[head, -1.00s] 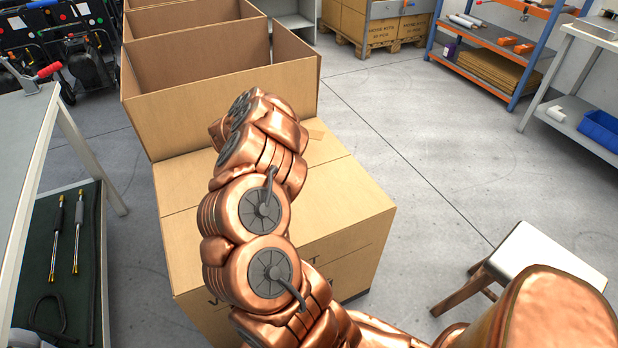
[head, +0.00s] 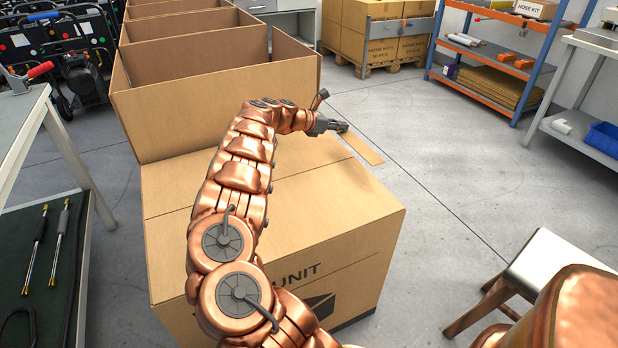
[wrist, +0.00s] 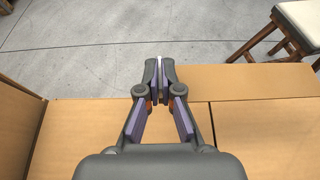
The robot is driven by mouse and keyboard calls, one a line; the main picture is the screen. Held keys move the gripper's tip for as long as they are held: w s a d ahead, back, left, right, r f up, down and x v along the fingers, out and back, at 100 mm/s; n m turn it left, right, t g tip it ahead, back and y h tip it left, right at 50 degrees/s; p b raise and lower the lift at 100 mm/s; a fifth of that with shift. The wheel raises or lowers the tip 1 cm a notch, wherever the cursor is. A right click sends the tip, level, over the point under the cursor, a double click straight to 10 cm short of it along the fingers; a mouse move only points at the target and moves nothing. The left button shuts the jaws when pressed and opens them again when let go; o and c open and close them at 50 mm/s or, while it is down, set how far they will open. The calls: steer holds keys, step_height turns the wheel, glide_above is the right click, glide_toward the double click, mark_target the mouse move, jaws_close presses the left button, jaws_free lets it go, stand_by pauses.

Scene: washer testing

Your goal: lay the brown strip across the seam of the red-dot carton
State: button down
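The brown strip (head: 362,149) is a flat tan piece by the right edge of the closed carton (head: 330,205), apparently out past that edge. It also shows in the wrist view (wrist: 250,82), running right from my fingertips. My gripper (head: 342,127) is at the strip's far end; in the wrist view its fingertips (wrist: 160,66) are together, apparently pinching that end. The exact contact is hard to see. The carton's seam (wrist: 210,130) runs across its top, clear of the strip. My arm covers part of the top. No red dot shows.
A tall open carton (head: 215,110) stands behind the closed one. A stool (head: 545,265) is at the lower right and a grey bench (head: 20,120) at the left. A blue-orange shelf (head: 490,60) stands at the back right.

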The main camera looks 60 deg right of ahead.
steer(key=b, duration=0.1)
glide_above(294, 154)
steer(key=shift+s+d+f, duration=0.1)
steer(key=shift+d+f, duration=0.05)
steer(key=shift+f, duration=0.55)
steer(key=shift+f+b, duration=0.25)
steer(key=shift+b, duration=0.05)
steer(key=shift+f, duration=1.55)
steer(key=c, duration=1.8)
jaws_free()
steer(key=shift+f+b, duration=0.25)
steer(key=shift+b, duration=0.4)
steer(key=shift+c, duration=0.2)
steer(key=o, duration=0.5)
steer(key=shift+r, duration=0.1)
